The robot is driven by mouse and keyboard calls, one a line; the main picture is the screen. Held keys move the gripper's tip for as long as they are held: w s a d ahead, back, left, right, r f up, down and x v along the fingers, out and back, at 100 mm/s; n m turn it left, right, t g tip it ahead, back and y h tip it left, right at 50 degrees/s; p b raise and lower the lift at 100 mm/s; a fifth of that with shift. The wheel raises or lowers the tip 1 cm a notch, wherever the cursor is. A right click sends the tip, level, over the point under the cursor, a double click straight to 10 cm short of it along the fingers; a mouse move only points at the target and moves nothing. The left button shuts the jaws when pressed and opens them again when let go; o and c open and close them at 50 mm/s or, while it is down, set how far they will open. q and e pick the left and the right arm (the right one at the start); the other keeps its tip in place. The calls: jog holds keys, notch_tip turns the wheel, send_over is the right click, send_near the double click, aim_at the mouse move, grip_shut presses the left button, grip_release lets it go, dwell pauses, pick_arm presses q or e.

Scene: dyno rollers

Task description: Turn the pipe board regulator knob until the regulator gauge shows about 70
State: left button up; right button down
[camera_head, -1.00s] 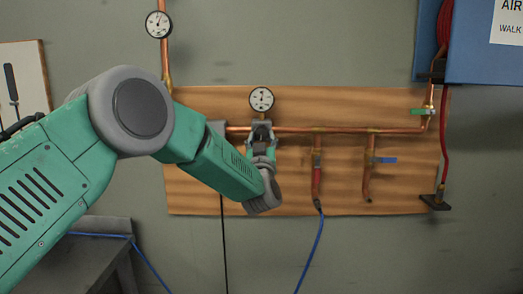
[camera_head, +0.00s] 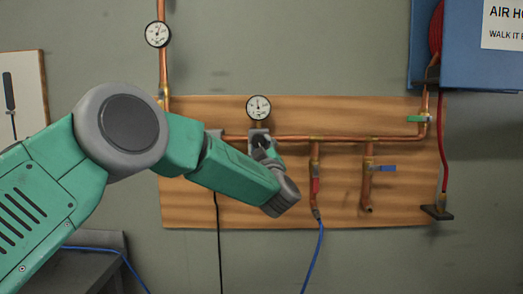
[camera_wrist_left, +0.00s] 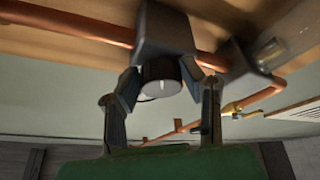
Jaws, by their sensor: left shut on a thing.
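The regulator (camera_head: 258,133) sits on the copper pipe of the wooden pipe board, with its round white gauge (camera_head: 258,107) just above. The gauge needle is too small to read surely. In the left wrist view the regulator body (camera_wrist_left: 163,35) is a grey block with a dark round knob (camera_wrist_left: 160,76) bearing a pale mark. My left gripper (camera_head: 264,146) reaches the knob from below right, and its fingers (camera_wrist_left: 168,88) are shut on the knob from both sides. In the head view the fingers and wrist partly hide the knob. My right gripper is not in view.
The wooden board (camera_head: 400,205) carries a red-handled valve (camera_head: 315,185), a blue-handled valve (camera_head: 383,168) and a green-handled valve (camera_head: 418,118). A second gauge (camera_head: 157,34) is on the pipe at upper left. A blue cabinet (camera_head: 460,50) hangs at upper right.

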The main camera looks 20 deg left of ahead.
pick_arm(q)
jog(key=shift+a+r, duration=0.1)
jog(key=shift+r, duration=0.25)
jog(key=o, duration=1.2)
jog(key=shift+c, duration=0.2)
jog(key=shift+s, duration=0.15)
jog(key=shift+f, duration=0.2)
jog(key=shift+s+f, duration=0.15)
jog(key=v, duration=1.1)
jog(key=shift+s+d, duration=0.2)
jog(key=shift+d, duration=0.1)
jog(key=shift+f, duration=0.1)
